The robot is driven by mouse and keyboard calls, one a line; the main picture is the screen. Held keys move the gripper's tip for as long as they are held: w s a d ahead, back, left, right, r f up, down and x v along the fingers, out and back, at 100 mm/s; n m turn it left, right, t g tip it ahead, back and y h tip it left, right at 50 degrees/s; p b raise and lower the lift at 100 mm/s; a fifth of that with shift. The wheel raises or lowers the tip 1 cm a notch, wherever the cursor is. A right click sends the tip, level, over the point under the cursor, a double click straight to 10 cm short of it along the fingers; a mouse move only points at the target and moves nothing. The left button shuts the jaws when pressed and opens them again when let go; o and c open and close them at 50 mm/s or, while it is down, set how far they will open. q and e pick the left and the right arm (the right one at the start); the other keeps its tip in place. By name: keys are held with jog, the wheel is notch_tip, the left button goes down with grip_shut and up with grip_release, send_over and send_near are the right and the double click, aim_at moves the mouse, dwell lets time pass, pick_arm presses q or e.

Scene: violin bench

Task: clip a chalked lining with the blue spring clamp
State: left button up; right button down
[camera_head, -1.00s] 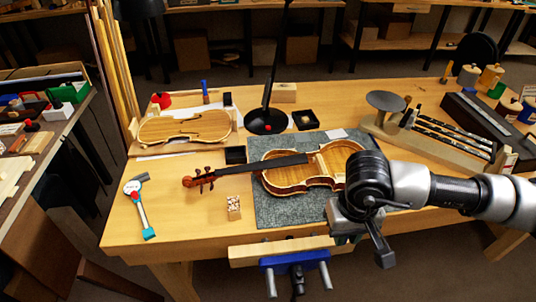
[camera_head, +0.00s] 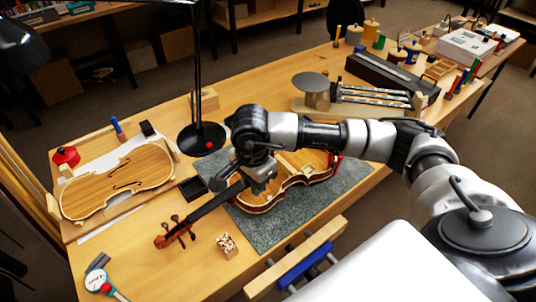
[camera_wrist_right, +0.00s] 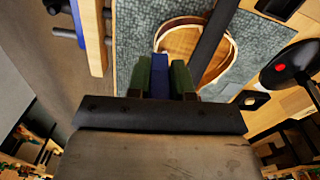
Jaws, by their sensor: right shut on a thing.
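The violin (camera_head: 288,196) lies on a grey-green mat (camera_head: 350,180) with its neck pointing to the lower left. Its open wooden body (camera_wrist_right: 180,42) and dark fingerboard (camera_wrist_right: 213,35) show in the right wrist view. My right gripper (camera_head: 262,188) is over the upper part of the body, near the neck. In the wrist view, its green-padded fingers (camera_wrist_right: 159,68) are shut on the blue spring clamp (camera_wrist_right: 158,76). The clamp's tips are at the body's near rim; I cannot tell whether they touch it. I cannot make out chalk marks. My left gripper is not in view.
A blue-jawed vise (camera_head: 302,266) is at the bench's front edge. A black lamp base (camera_head: 201,140) stands behind the violin. A violin plate (camera_head: 118,182) lies at left. A small block box (camera_head: 227,245) and a dial gauge (camera_head: 97,281) are in front. A red thing (camera_head: 336,164) is at the body's right end.

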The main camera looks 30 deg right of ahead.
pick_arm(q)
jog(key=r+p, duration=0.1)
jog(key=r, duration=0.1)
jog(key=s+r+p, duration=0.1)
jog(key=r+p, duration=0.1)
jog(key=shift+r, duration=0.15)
pick_arm(e)
jog(key=w+d+m, duration=0.2)
jog(key=d+m, duration=0.4)
jog(key=m, duration=1.1)
jog(key=shift+w+d+f, duration=0.2)
jog(key=shift+w+d, duration=0.1)
jog(key=shift+w, duration=0.05)
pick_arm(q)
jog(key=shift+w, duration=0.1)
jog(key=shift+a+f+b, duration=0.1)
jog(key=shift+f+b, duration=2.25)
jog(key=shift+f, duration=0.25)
pick_arm(e)
jog(key=shift+f, duration=2.95)
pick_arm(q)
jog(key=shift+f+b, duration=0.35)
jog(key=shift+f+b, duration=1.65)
pick_arm(e)
jog(key=shift+f, duration=1.9)
